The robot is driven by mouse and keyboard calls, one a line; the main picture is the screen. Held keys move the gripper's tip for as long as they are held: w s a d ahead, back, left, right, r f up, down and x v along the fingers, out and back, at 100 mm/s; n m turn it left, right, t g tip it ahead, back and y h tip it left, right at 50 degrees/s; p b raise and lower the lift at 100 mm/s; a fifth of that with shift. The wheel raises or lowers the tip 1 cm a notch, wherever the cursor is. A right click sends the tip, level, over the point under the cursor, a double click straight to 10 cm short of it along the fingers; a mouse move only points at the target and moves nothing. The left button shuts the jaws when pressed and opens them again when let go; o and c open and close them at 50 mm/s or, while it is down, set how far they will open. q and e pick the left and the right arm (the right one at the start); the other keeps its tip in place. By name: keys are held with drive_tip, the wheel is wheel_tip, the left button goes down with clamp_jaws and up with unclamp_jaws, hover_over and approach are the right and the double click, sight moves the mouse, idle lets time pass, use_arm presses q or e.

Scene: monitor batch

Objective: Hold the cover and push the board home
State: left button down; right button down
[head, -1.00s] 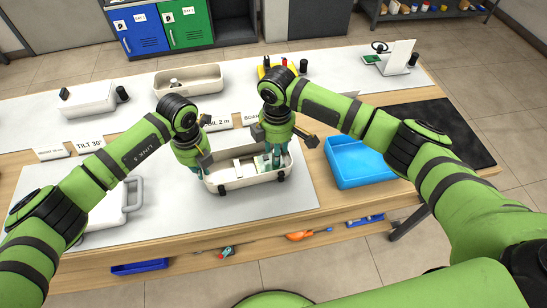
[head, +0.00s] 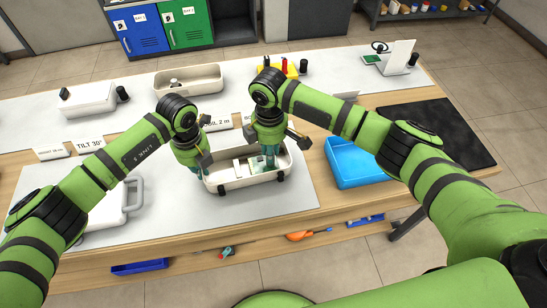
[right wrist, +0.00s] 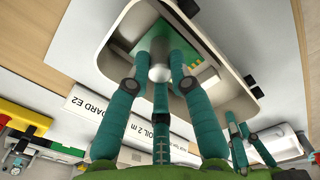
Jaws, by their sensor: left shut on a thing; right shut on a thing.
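The white cover (head: 232,184) lies open side up on the grey mat, like a shallow tub; it fills the top of the right wrist view (right wrist: 262,92). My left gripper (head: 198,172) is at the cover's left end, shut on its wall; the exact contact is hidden. My right gripper (head: 268,166) reaches down into the cover, shut on the green board (right wrist: 150,42). The board also shows in the head view (head: 257,166), left of the fingers. A pale block (head: 240,167) sits left of it inside the cover. Whether the board touches this block is unclear.
A blue tray (head: 355,163) stands right of the cover, beside a black mat (head: 450,130). Another white tub (head: 188,80) and label cards (head: 90,145) stand behind. A white handled piece (head: 110,208) lies at left, under my left arm. The mat's front is clear.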

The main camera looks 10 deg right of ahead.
sight(261, 166)
drive_tip(key=shift+s+a, duration=0.1)
drive_tip(key=shift+a, duration=1.35)
drive_tip(key=c, duration=1)
unclamp_jaws()
drive_tip(key=shift+r, duration=0.15)
wheel_tip(261, 166, up, 12)
drive_tip(key=shift+f, duration=0.1)
